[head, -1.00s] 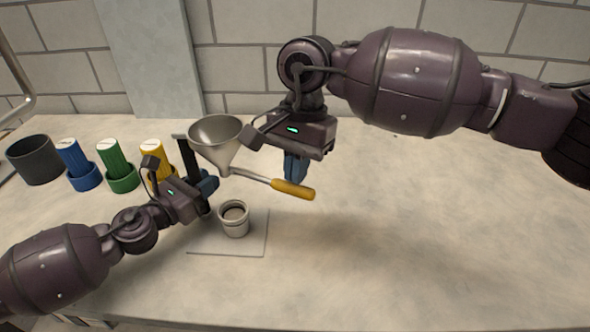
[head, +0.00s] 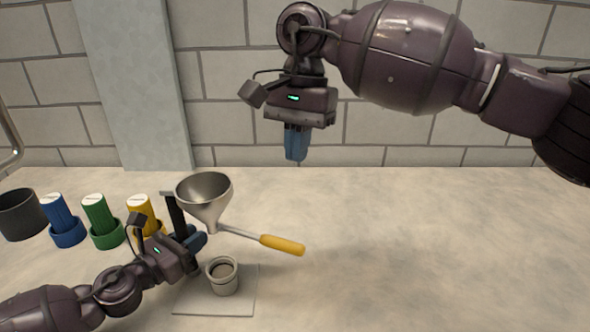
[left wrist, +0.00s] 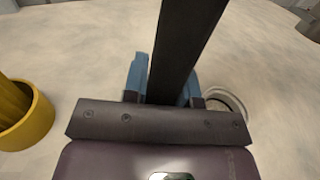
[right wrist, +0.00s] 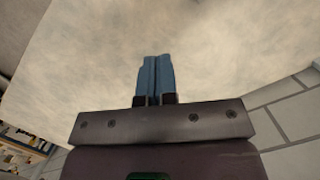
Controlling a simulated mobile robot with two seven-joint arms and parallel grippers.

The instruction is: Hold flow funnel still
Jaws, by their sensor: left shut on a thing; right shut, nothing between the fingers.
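The metal funnel (head: 205,195) stands upright in the head view, its spout above and slightly left of a small pale cup (head: 223,278). A lever with a yellow handle (head: 283,245) extends right from the spout. A dark upright bar (head: 176,216) stands beside the funnel and seems joined to it near the rim. My left gripper (head: 197,242) is shut on this bar, which runs between its blue fingers in the left wrist view (left wrist: 185,45). My right gripper (head: 296,155) is shut and empty, raised well above the yellow handle and apart from it.
The cup stands on a pale square plate (head: 190,304). Blue (head: 62,220), green (head: 102,221) and yellow (head: 143,215) cylinders in matching holders and a dark pot (head: 20,215) stand left. The table's right side is clear. A block wall (head: 400,130) stands behind.

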